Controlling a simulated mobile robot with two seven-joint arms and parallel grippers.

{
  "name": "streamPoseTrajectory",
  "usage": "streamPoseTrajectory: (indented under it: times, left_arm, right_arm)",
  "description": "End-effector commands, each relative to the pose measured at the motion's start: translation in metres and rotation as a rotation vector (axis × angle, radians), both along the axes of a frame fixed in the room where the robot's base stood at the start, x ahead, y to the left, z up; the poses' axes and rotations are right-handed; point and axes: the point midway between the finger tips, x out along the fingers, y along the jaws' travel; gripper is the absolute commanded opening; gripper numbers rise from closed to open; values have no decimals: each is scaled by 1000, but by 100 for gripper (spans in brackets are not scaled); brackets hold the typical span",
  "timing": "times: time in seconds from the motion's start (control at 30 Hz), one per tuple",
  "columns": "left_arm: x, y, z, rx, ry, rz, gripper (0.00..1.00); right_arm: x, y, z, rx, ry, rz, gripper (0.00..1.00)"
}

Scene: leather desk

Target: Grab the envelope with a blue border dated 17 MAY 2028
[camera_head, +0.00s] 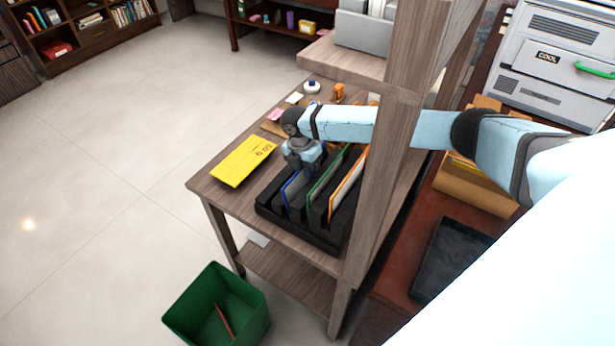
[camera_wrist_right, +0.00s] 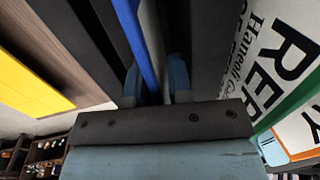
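A blue-bordered envelope (camera_head: 291,189) stands upright in a slot of the black rack (camera_head: 330,241) on the wooden table. Its date cannot be read. My right gripper (camera_head: 298,170) points down over the rack at this envelope. In the right wrist view, the gripper's two fingers (camera_wrist_right: 155,86) are apart, one on each side of the envelope's blue edge (camera_wrist_right: 136,40). The gripper looks open, with a gap around the envelope. A green-bordered envelope (camera_head: 322,180) and an orange-bordered envelope (camera_head: 348,183) stand in other slots to the right. My left gripper is out of view.
A yellow box or sign (camera_head: 243,161) lies on the table left of the rack. A wooden shelf post (camera_head: 385,170) rises close to the rack's right. A green bin (camera_head: 215,305) stands on the floor. A black tray (camera_head: 450,258) lies at right.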

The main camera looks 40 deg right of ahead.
Motion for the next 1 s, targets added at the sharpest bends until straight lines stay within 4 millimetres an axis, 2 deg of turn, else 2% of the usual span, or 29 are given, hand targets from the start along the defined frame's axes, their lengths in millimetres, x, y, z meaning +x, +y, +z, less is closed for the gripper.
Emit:
streamPoseTrajectory:
  times: [0.03,0.1,0.13,0.47,0.63,0.77,1.0]
  left_arm:
    - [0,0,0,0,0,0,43]
    - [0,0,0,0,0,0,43]
    - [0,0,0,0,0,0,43]
    - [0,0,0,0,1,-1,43]
    - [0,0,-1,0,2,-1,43]
    - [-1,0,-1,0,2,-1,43]
    - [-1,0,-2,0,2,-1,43]
  right_arm:
    - [0,0,0,0,0,0,19]
    - [0,0,0,0,0,0,3]
    - [0,0,0,0,0,0,0]
    - [0,0,1,0,0,0,0]
    - [0,0,8,2,-1,0,0]
    - [0,0,23,1,-1,0,0]
    - [1,0,71,2,-4,0,0]
